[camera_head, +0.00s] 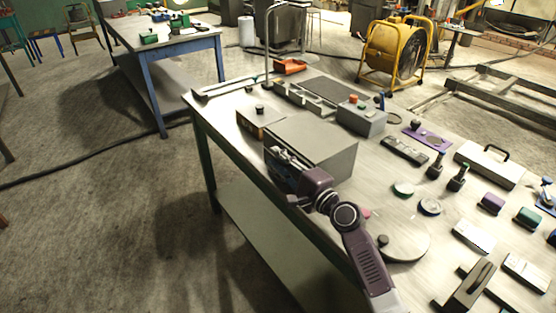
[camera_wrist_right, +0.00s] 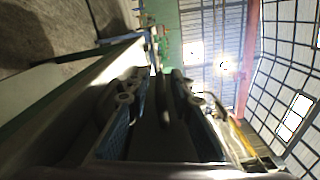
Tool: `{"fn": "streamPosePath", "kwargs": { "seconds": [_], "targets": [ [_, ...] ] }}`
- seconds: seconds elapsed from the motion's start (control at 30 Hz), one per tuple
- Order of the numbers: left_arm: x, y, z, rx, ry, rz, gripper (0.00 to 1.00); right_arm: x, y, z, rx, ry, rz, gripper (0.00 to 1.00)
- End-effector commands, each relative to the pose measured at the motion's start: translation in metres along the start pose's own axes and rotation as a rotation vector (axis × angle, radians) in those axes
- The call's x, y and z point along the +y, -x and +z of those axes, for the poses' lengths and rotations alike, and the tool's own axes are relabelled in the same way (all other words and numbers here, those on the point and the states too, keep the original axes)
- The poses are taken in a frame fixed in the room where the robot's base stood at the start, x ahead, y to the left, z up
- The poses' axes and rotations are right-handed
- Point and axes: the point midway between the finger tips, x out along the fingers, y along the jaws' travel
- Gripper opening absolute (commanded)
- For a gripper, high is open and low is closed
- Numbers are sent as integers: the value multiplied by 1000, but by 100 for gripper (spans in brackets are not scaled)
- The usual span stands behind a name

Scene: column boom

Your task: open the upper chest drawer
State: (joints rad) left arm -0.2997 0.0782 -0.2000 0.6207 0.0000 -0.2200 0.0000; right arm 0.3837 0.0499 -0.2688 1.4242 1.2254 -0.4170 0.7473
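A grey box-shaped chest (camera_head: 318,143) stands on the near left part of the workbench in the head view. Its top and right side show plainly. Its front, with the drawers and any handles, is mostly hidden behind my right gripper and turned away. My right gripper (camera_head: 277,160) is at the chest's front left side, near its upper edge. In the wrist view the two fingers of my right gripper (camera_wrist_right: 162,78) stand apart, with a dark gap between them. My left gripper is not in view.
The workbench (camera_head: 235,95) holds a brown block with a black knob (camera_head: 258,124) beside the chest, a grey button box (camera_head: 362,117), a round plate (camera_head: 405,240) and several small parts. Floor left of the bench is free. A yellow fan (camera_head: 393,52) stands behind.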

Motion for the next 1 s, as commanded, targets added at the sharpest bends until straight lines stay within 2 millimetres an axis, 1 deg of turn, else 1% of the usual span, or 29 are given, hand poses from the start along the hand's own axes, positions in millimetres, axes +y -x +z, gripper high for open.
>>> {"fn": "streamPosePath", "kwargs": {
  "seconds": [0.03, 0.13, 0.17, 0.5, 0.57, 0.67, 0.77, 0.8, 0.9, 1.0],
  "targets": [
    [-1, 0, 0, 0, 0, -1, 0, 0, 0, 0, 0, 0, 0, 13],
    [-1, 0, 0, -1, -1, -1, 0, 0, 0, 0, 0, 0, 0, 2],
    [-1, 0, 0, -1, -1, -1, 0, 0, 0, 0, 0, 0, 0, 0],
    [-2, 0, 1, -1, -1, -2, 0, 1, 1, 0, 1, -1, 1, 0],
    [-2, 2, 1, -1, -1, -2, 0, 1, 0, 2, 0, -2, 2, 0],
    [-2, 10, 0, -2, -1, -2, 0, 3, 0, 16, -1, -6, 3, 0],
    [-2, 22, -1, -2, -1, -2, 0, 7, 1, 42, -2, -9, 5, 0],
    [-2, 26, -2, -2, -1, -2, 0, 10, 1, 54, -2, -9, 5, 0],
    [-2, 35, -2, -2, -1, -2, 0, 16, 1, 80, -2, -10, 6, 0],
    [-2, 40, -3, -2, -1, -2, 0, 22, 1, 100, -1, -9, 6, 0]
  ]
}}
